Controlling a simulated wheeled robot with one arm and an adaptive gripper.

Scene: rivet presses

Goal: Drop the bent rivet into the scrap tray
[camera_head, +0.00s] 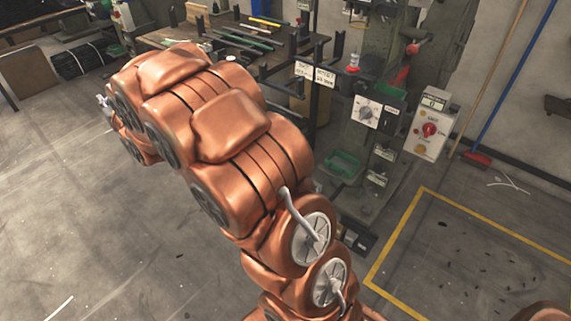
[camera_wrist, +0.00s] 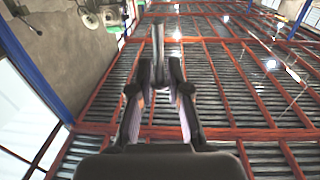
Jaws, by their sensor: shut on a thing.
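In the wrist view my gripper (camera_wrist: 159,82) points up toward the ceiling, with its dark fingers closed together on a thin grey upright piece (camera_wrist: 158,45). It fits the bent rivet, but I cannot make out a bend or a head. In the head view my copper-coloured arm hides most of the gripper. A small green tray (camera_head: 344,163) sits low at the foot of the press, right of my arm and apart from the gripper. I cannot tell whether it is the scrap tray.
A workbench (camera_head: 185,38) with tools and bars stands at the back. Yellow floor lines (camera_head: 398,243) mark the right. Grey floor is open at left.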

